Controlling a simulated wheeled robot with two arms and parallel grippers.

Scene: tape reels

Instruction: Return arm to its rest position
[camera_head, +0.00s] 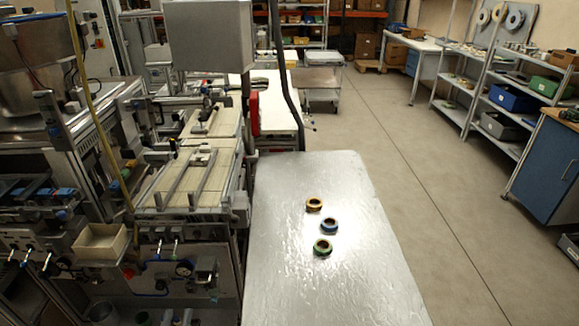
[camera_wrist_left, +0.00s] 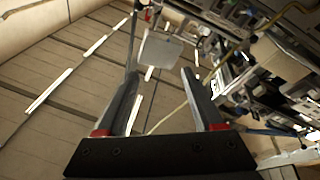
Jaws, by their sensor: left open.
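Three tape reels lie flat on a shiny metal table (camera_head: 290,285) in the head view. An orange-yellow reel (camera_head: 314,209) is farthest back, a blue reel (camera_head: 329,231) is in the middle, and a green reel (camera_head: 322,252) is nearest. I cannot make out either gripper in the head view. No reel shows in the left wrist view, and the gripper is touching nothing that I can see.
A machine with rails and pale plates (camera_head: 190,175) stands along the table's left side. Shelves and a blue cabinet (camera_head: 541,170) stand at the right. The floor (camera_head: 430,200) between is clear.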

